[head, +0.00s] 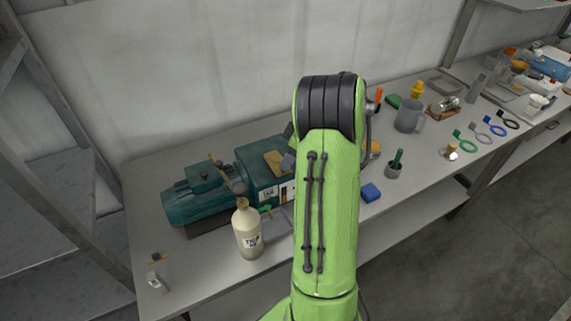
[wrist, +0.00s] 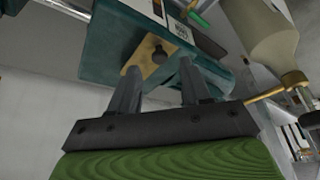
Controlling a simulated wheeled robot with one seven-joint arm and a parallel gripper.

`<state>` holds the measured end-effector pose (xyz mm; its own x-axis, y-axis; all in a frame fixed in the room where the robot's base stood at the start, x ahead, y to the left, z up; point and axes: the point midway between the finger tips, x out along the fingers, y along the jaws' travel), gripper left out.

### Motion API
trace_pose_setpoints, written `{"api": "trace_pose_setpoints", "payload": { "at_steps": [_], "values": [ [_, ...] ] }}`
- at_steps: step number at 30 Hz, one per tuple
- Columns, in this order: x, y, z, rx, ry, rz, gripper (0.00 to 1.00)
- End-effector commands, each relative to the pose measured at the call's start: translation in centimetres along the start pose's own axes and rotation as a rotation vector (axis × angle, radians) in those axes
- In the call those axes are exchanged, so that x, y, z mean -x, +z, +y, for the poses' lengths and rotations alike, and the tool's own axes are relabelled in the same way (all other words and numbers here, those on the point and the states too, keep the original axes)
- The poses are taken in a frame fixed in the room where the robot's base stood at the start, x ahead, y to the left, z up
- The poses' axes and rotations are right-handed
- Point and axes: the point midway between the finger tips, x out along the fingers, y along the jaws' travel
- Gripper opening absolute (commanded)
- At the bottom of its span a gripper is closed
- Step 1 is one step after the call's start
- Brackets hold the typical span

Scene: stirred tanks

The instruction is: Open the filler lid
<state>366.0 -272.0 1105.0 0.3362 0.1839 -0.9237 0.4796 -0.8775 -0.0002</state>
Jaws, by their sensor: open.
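A teal pump-like machine (head: 262,182) stands on the bench left of my arm in the head view. A tan plate (head: 273,158), which looks like the filler lid, lies flat on its boxy end, partly hidden by my gripper. In the wrist view the tan plate (wrist: 141,62) carries a dark round knob (wrist: 158,54) and looks closed against the teal housing (wrist: 108,48). My gripper (wrist: 160,66) is open, with its two fingers either side of the knob in the picture. No contact can be made out. In the head view my arm hides most of the gripper.
A cream bottle (head: 247,232) with a dark top stands close in front of the machine; it also shows in the wrist view (wrist: 262,32). A blue block (head: 371,192), a small pot (head: 394,170) and a grey jug (head: 409,115) stand right of my arm. The wall is close behind.

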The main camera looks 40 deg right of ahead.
Motion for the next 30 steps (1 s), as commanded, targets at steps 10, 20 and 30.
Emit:
{"api": "trace_pose_setpoints", "payload": {
  "at_steps": [10,20,30],
  "values": [
    [-2.9,0.0,0.0,0.0,0.001,-0.001,0.47],
    [-2.9,-0.1,0.0,0.0,0.001,0.0,0.17],
    [-2.8,-0.1,0.0,0.0,0.001,0.0,0.0]
  ]
}}
